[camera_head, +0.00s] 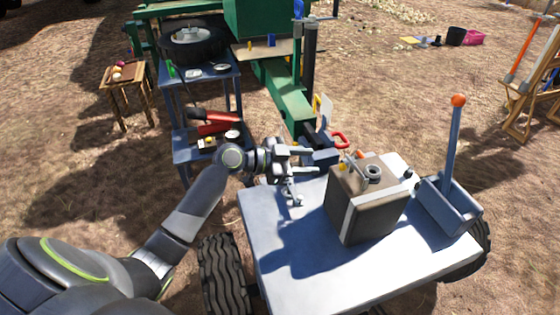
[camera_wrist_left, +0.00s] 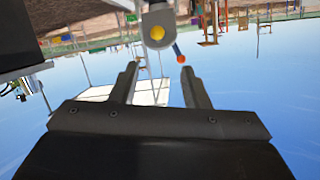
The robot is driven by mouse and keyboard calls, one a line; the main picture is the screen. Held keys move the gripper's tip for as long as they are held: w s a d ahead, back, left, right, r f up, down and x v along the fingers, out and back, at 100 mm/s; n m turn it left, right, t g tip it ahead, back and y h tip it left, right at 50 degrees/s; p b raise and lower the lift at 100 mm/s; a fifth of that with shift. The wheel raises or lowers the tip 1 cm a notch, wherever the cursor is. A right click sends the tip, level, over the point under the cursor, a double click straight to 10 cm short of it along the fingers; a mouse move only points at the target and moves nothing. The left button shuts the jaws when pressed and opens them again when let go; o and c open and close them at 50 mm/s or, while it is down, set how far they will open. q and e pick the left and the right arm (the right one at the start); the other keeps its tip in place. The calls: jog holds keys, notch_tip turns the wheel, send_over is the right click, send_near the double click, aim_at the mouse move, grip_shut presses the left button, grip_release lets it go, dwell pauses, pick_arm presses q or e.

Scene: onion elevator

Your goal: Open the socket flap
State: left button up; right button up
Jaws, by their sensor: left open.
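My left gripper (camera_head: 304,172) is open and empty, over the far left corner of the white cart top. In the left wrist view my left gripper (camera_wrist_left: 158,76) shows its two fingers spread apart with nothing between them. A grey, round-ended part with a yellow disc (camera_wrist_left: 157,32) lies ahead of the fingers, apart from them. I cannot tell whether it is the socket flap. In the head view, a small blue-grey fitting (camera_head: 325,157) sits just right of the gripper, by a red handle (camera_head: 338,139). The flap is not clearly visible there. My right gripper is not in view.
A brown metal box (camera_head: 350,216) with a pale strap stands on the white cart top (camera_head: 290,270). A grey lever with an orange knob (camera_head: 457,101) rises at its right. Green machinery (camera_head: 276,86) and a blue tool stand (camera_head: 202,73) are behind. The cart's near side is clear.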

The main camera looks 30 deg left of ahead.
pick_arm(q)
jog(key=v, duration=0.7)
jog(key=shift+b, duration=0.3)
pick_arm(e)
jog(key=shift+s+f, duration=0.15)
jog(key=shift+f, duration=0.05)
pick_arm(q)
jog(key=shift+s+r, duration=0.1)
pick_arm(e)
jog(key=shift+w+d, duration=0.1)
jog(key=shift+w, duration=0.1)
